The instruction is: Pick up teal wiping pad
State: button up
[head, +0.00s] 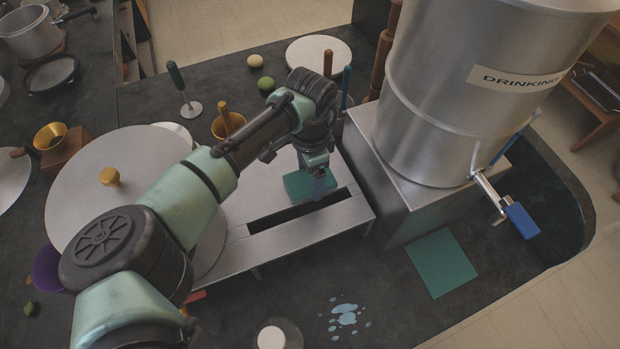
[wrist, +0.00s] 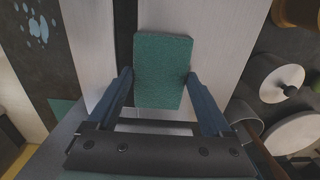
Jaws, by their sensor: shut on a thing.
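The teal wiping pad (head: 297,188) is a small thick block over the steel stand, beside its dark slot. It also shows in the wrist view (wrist: 163,65), between the two blue fingers. My gripper (head: 320,183) points down at the pad and is shut on it; in the wrist view my gripper (wrist: 160,80) has one finger at each side of the pad. I cannot tell whether the pad still touches the steel. The pad's far side is partly hidden by the fingers in the head view.
The steel stand (head: 310,225) has a long slot. A big steel canister (head: 450,90) with a blue-handled tap stands right on a metal box. A flat teal square (head: 440,262) lies on the dark counter, near spilled water (head: 345,314). A large round lid (head: 90,180) lies left.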

aim_at(310, 180)
notch_tip(310, 180, up, 10)
jog(key=b, duration=0.1)
dwell(0.4)
